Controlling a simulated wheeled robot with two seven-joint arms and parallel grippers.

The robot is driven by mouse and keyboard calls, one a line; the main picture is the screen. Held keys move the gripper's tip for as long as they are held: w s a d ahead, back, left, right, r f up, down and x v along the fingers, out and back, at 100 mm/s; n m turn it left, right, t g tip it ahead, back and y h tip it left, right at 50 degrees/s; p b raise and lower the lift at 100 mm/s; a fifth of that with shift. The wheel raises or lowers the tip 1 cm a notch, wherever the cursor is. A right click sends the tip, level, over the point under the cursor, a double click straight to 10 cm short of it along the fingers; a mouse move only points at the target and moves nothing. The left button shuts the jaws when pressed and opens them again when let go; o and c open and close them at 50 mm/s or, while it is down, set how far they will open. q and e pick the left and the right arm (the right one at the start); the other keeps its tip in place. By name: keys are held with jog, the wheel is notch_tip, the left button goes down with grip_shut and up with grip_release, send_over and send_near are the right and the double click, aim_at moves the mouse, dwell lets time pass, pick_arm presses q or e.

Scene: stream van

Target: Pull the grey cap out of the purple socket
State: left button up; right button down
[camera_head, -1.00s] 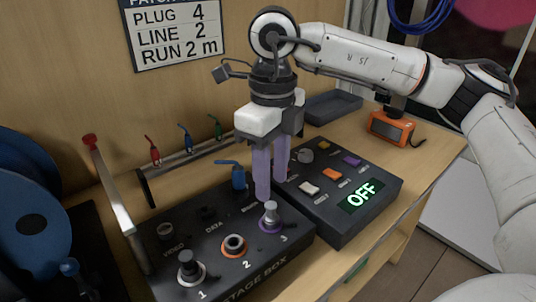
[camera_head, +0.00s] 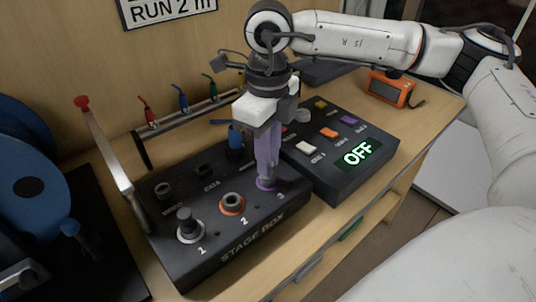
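The stage box (camera_head: 240,262) sits on the wooden bench, with sockets numbered 1 to 3 along its front. The purple socket (camera_head: 266,186) is number 3, at the box's right. My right gripper (camera_head: 267,178) points down over it, its purple fingers close together right above the ring. The grey cap is almost wholly hidden between the fingertips; the fingers look shut on it, and it seems to be still at the socket. My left gripper is not in view.
A blue plug (camera_head: 235,138) stands behind the socket. A red-tipped lever (camera_head: 104,150) rises at the left, near a blue reel (camera_head: 28,195). An orange device (camera_head: 390,88) sits farther back.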

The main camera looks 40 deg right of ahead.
dwell(0.3)
jog(key=shift+r+p, duration=1)
jog(key=shift+r, duration=0.55)
jog(key=shift+r+p, duration=0.8)
jog(key=shift+r, duration=0.65)
